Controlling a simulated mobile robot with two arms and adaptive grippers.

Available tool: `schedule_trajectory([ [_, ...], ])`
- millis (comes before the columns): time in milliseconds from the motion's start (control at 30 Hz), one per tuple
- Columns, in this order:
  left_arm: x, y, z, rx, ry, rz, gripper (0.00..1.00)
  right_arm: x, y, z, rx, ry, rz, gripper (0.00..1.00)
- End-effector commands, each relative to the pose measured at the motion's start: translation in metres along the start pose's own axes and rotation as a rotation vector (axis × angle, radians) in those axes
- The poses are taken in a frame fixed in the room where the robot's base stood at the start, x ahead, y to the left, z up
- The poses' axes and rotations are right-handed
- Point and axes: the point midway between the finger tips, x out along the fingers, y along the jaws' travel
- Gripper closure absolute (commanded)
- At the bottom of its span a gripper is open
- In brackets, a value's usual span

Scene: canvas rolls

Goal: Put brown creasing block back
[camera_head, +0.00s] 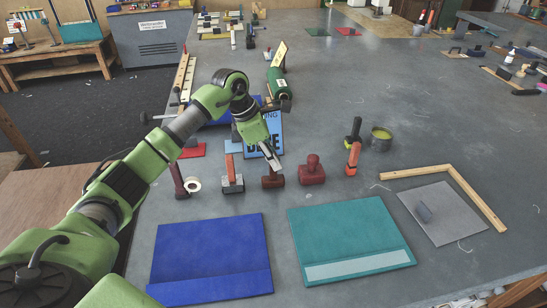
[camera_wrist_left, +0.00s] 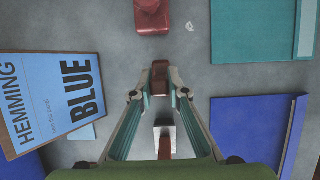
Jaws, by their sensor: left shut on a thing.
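The brown creasing block (camera_head: 273,182) is in the row of tools on the grey table, between a grey block with an orange handle (camera_head: 231,178) and a dark red block with a knob (camera_head: 312,171). My left gripper (camera_head: 274,163) comes down on it from above and is shut on it. In the left wrist view the brown block (camera_wrist_left: 159,80) sits between the two fingertips. I cannot tell whether its underside touches the table. My right gripper is not in view.
A blue folder (camera_head: 210,250) and a teal folder (camera_head: 345,230) lie in front. A blue "HEMMING BLUE" sign (camera_wrist_left: 60,95) stands close behind the gripper. An orange-handled tool (camera_head: 353,158), a green tin (camera_head: 381,139) and a wooden corner frame (camera_head: 470,195) are to the right.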

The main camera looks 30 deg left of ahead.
Motion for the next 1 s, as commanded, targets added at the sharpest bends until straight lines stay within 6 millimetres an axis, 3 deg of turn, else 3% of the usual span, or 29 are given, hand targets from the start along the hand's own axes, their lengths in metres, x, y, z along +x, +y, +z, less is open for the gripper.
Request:
schedule_trajectory([
  [67,0.003,0.000,-0.001,0.000,0.000,0.001,1.00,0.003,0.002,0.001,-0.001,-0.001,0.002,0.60],
  [100,0.002,0.000,-0.001,0.000,0.000,0.000,0.77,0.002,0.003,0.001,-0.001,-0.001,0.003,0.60],
  [133,0.002,0.000,-0.001,0.000,0.000,0.000,0.70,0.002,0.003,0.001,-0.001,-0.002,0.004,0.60],
  [167,0.002,0.000,-0.001,0.000,0.000,0.000,0.68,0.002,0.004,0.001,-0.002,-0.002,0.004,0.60],
  [600,-0.006,0.001,0.000,0.000,-0.001,0.002,0.68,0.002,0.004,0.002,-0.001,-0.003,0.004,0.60],
  [1000,-0.086,0.001,0.000,0.000,-0.001,0.005,0.68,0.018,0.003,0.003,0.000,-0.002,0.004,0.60],
])
